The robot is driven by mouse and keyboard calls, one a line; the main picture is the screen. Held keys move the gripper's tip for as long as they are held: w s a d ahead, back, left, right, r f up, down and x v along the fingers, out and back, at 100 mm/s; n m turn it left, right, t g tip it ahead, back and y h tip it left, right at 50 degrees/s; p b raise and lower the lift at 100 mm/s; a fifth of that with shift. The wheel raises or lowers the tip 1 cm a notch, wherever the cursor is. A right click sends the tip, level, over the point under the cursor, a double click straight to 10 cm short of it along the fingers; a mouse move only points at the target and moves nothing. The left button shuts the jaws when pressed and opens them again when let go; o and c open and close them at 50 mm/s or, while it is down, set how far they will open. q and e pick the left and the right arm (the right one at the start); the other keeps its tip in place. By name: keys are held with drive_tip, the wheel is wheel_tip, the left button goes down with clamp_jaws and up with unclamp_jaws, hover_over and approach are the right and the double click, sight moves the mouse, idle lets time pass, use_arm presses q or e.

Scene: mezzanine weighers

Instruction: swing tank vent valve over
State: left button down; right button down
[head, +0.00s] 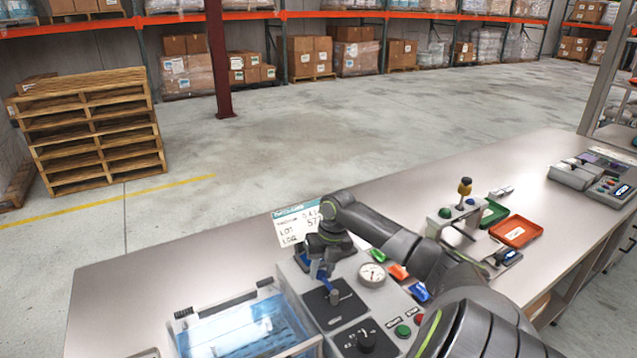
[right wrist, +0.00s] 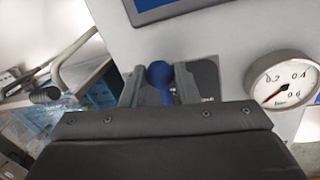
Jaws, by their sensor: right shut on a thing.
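The vent valve's blue lever (head: 325,272) stands on a dark plate (head: 347,306) of the grey control panel, beside the tank (head: 245,325) with its clear walls and blue contents. My right gripper (head: 318,260) reaches down to the lever from above. In the right wrist view the lever's round blue knob (right wrist: 160,75) lies between the two fingers of my right gripper (right wrist: 161,85), which is shut on it. My left gripper is not in view.
A round gauge (head: 371,274) sits right of the lever, with a black knob (head: 366,340) and a green button (head: 402,331) nearer. A label card (head: 296,226) stands behind. My right arm passes above small colored pieces. An orange tray (head: 516,231) lies further right; the back-left tabletop is clear.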

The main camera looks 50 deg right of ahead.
drive_tip(key=shift+a+n, duration=0.15)
drive_tip(key=shift+n, duration=0.15)
drive_tip(key=c, duration=1.1)
unclamp_jaws()
drive_tip(key=shift+w, duration=0.1)
drive_tip(key=d+r+b, duration=0.1)
drive_tip(key=r, duration=0.4)
drive_tip(key=s+r+b, duration=0.1)
drive_tip(key=r, duration=0.5)
drive_tip(key=d+r+b, duration=0.1)
drive_tip(key=r, duration=0.5)
drive_tip(key=shift+s+d+r+b, duration=0.1)
drive_tip(key=shift+s+d+b, duration=0.2)
drive_tip(key=shift+s+d, duration=0.1)
